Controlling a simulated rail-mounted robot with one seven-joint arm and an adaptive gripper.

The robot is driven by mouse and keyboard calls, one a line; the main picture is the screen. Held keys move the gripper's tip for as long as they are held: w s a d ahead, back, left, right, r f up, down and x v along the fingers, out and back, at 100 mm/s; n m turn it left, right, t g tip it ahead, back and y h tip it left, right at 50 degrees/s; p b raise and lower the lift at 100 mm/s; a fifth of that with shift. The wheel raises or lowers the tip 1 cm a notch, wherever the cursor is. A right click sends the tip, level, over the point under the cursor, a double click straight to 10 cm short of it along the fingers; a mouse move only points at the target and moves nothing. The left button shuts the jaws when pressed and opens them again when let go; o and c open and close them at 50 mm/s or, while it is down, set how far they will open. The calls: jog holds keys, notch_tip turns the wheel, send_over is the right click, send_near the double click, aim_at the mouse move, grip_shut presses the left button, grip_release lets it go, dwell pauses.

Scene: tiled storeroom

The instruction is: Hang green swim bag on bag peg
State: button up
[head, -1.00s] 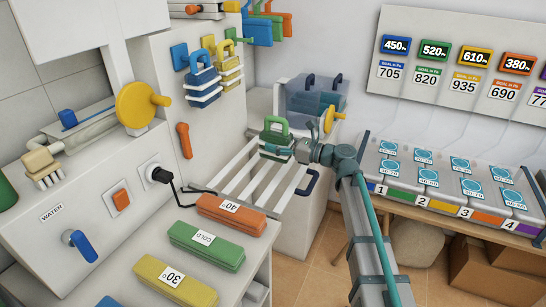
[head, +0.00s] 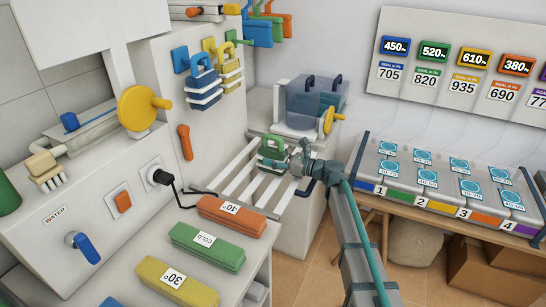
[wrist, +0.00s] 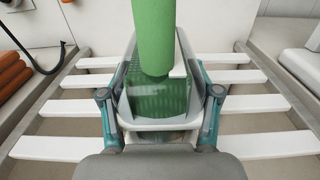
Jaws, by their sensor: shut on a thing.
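The green swim bag (head: 271,152) is in my gripper (head: 297,160), over the white slatted rack (head: 235,172) in the head view. In the wrist view, its thick green handle (wrist: 153,38) rises in front of the greenish see-through body (wrist: 158,98). The two fingers of my gripper (wrist: 160,108) are on either side of the body. The bag's underside is hidden, so I cannot tell if it touches the slats. A blue-and-white bag (head: 204,90) and a yellow-and-white bag (head: 231,72) hang on the white panel beside blue (head: 180,60) and yellow (head: 208,46) plates.
A see-through blue bin (head: 314,102) and a yellow knob (head: 327,121) stand behind the rack. An orange lever (head: 185,142) is on the panel. A black cable (head: 178,190) runs near the rack's left end. Labelled trays (head: 425,178) stand to the right.

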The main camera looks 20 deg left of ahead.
jog(key=shift+f, duration=0.15)
jog(key=o, duration=1.5)
jog(key=shift+c, duration=0.2)
jog(key=shift+f+b, duration=0.15)
jog(key=shift+b, duration=0.3)
